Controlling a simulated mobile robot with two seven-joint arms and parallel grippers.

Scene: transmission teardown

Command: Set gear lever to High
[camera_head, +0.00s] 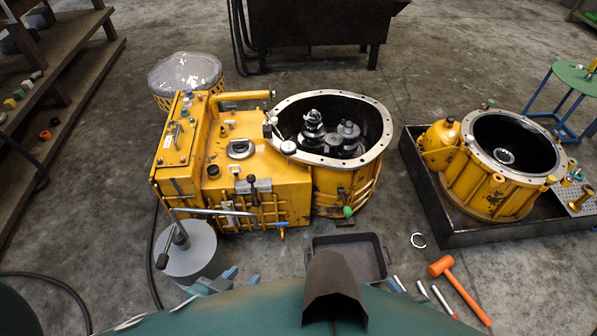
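A yellow transmission housing (225,160) stands on the floor, with a round open bell end at its right. A lever with a black knob (251,179) stands upright on its front face; it looks like the gear lever, but no High mark is readable. A green-knobbed lever (348,211) is lower on the bell's front. A small blue-handled lever (281,233) hangs at the lower front edge.
A grey cylinder with a long metal bar (188,255) stands front left. A dark tray (375,257), an orange mallet (441,266) and a metal ring (417,240) lie in front. A second yellow housing (470,190) sits in a black tray (422,184). Shelves (65,65) are left.

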